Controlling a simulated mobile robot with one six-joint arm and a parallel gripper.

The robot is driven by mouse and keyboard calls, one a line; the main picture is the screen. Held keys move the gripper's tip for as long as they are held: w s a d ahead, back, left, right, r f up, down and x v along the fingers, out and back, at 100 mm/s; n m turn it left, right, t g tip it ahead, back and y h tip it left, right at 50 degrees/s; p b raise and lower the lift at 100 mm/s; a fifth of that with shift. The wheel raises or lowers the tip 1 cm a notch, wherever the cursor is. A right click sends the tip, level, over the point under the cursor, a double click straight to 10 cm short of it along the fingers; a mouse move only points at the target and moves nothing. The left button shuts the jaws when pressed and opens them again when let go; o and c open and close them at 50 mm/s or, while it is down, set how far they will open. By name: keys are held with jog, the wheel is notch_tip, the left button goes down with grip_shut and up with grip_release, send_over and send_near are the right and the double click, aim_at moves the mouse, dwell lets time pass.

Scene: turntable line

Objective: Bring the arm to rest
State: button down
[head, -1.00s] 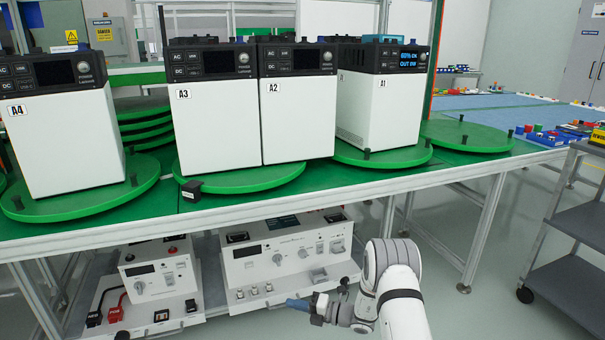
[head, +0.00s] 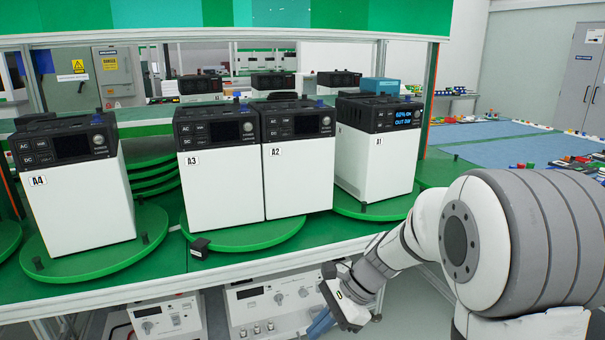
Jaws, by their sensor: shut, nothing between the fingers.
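My arm (head: 540,240) fills the lower right of the head view, bent, with its forearm reaching left and down. My gripper (head: 321,323) is at the bottom middle, below the table's front edge and pointing down. Its blue fingers are together with nothing visible between them, and the tips are close to the lower picture edge. It is in front of the lower shelf's equipment, apart from the units on the table.
White power units A4 (head: 80,205), A3 (head: 222,190), A2 (head: 297,180) and A1 (head: 372,165) stand on green turntables along the table. A1's display is lit. White instrument boxes (head: 270,300) sit on the shelf below. A blue mat area (head: 520,150) lies behind right.

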jog(key=s+d+r+n+t+h+p, duration=0.2)
jog(key=s+d+r+n+h+p, duration=0.1)
jog(key=s+d+r+n+p, duration=0.2)
jog(key=s+d+r+n+t+h+p, duration=0.2)
jog(key=s+d+r+n+h+p, duration=0.2)
jog(key=s+r+n, duration=0.4)
notch_tip(320, 180, up, 4)
jog(key=s+d+p, duration=0.1)
jog(key=d, duration=0.1)
jog(key=shift+d+h, duration=0.3)
jog(key=shift+d, duration=0.1)
jog(key=shift+f, duration=0.1)
dwell(0.5)
